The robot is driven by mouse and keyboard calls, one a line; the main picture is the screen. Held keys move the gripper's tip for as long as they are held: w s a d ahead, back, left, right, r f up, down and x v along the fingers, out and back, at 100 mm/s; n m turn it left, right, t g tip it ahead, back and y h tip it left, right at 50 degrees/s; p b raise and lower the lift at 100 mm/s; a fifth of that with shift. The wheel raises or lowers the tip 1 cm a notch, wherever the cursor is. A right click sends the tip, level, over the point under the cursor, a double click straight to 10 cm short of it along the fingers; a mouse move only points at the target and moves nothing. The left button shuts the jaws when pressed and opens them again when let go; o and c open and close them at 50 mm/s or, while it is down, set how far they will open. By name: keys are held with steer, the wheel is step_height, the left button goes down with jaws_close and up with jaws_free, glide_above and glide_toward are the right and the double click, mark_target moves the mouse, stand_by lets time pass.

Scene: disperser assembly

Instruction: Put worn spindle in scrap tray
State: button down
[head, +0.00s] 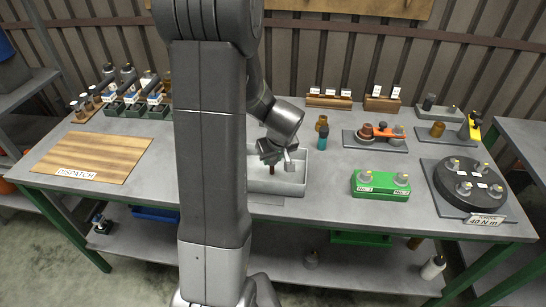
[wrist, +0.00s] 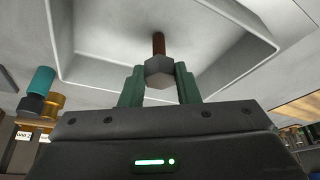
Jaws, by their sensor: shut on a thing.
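My gripper (head: 272,158) is over the pale grey tray (head: 292,187) in the middle of the bench. In the wrist view my gripper (wrist: 159,80) has its two green fingers shut on the worn spindle (wrist: 158,70). The spindle shows a grey hex head between the fingers and a rust-brown shaft pointing into the tray. In the head view only a small brown part of the spindle (head: 272,168) shows below the fingers. The tray (wrist: 225,72) fills much of the wrist view, and its visible floor looks empty. Whether the shaft touches the floor I cannot tell.
A teal-and-dark bottle (head: 322,137) and a brass-coloured part (head: 321,122) stand just right of the tray. Further right are a green block (head: 380,185) and a round black fixture (head: 470,186). A wooden dispatch board (head: 92,155) lies at left. My arm hides the bench's middle left.

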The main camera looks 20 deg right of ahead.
steer(key=shift+f, duration=0.2)
steer(key=c, duration=1.1)
jaws_free()
steer(key=shift+r, duration=0.1)
steer(key=shift+r, duration=0.4)
steer(key=v, duration=1.1)
steer(key=shift+s+r, duration=0.2)
